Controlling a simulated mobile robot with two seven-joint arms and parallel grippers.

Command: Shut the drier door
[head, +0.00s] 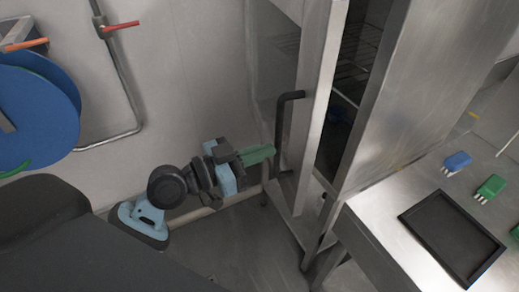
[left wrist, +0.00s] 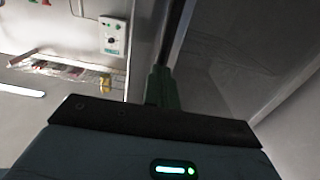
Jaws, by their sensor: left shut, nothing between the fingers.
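The drier (head: 385,115) is a tall steel cabinet. Its door (head: 318,90) stands ajar, with a dark gap between door and cabinet where wire racks show. A black bar handle (head: 281,135) sits on the door's left side. My left gripper (head: 270,152) is shut and empty, its green fingertips close beside the handle; I cannot tell whether they touch. In the left wrist view the green fingers (left wrist: 160,88) point toward a dark bar, likely the handle (left wrist: 180,40). My right gripper is in neither view.
A steel table (head: 375,235) right of the drier bears a black tray (head: 452,236), a blue brush-like item (head: 457,162) and a green one (head: 491,187). A blue reel (head: 35,115) and a wall pipe (head: 125,90) are at left. A control box (left wrist: 113,37) shows in the wrist view.

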